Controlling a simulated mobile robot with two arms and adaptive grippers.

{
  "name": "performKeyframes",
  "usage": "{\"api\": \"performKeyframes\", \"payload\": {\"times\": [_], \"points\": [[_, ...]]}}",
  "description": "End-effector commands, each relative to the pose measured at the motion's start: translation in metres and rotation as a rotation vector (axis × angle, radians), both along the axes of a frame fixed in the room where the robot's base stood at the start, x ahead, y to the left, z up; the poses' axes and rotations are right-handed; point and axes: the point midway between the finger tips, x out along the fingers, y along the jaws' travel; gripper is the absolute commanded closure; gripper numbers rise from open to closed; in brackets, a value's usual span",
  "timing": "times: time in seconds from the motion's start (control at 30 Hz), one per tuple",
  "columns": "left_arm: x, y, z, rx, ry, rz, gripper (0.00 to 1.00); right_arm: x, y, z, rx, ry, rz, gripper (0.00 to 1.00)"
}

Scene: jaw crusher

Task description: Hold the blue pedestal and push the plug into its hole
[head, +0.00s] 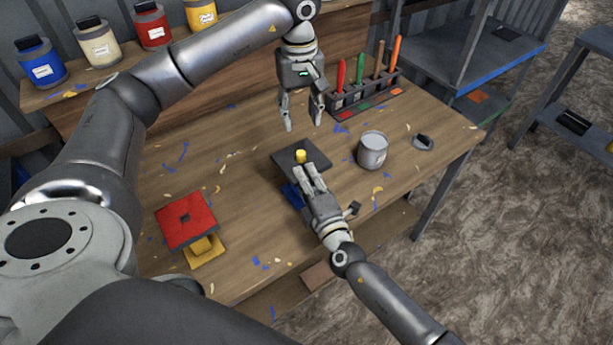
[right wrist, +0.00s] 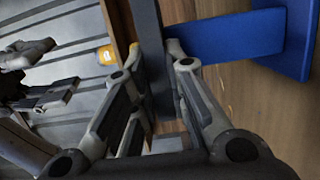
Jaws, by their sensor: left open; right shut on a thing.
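The blue pedestal has a dark flat top plate (head: 312,160) over a blue body (head: 291,194), on the workbench. A small yellow plug (head: 300,156) stands upright at the middle of the plate; how deep it sits in its hole I cannot tell. My right gripper (head: 309,174) is shut on the near edge of the plate. In the right wrist view, the dark plate edge (right wrist: 150,45) lies between the fingertips, with the blue stem (right wrist: 225,38) beyond. My left gripper (head: 303,125) is open and empty, pointing down above and behind the plate, apart from the plug.
A grey can (head: 373,150) stands right of the pedestal. A rack with several coloured-handled tools (head: 365,92) is at the back right. A red-topped pedestal (head: 186,220) with a yellow base stands front left. Paint jars (head: 97,43) line the back shelf. Flat scraps litter the bench.

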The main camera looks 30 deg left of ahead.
Motion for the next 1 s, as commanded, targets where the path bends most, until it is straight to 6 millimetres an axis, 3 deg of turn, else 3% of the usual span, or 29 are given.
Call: {"api": "performKeyframes", "payload": {"times": [0.43, 0.47, 0.63, 1.0], "points": [[-0.0001, 0.0001, 0.0045, 0.001, 0.001, 0.000, 0.56, -0.0005, -0.0006, -0.0024, -0.003, 0.002, 0.001, 1.00], [0.0000, 0.0000, 0.0045, 0.001, 0.001, 0.000, 0.56, -0.0005, -0.0006, -0.0024, -0.003, 0.002, 0.001, 0.83], [0.0000, 0.0000, 0.0044, 0.001, 0.001, 0.000, 0.56, -0.0004, -0.0005, -0.0017, -0.002, 0.002, 0.000, 0.62], [-0.0001, 0.0001, 0.0043, 0.001, 0.001, 0.000, 0.56, -0.0012, -0.0018, -0.0010, -0.001, 0.002, 0.000, 0.61]]}}
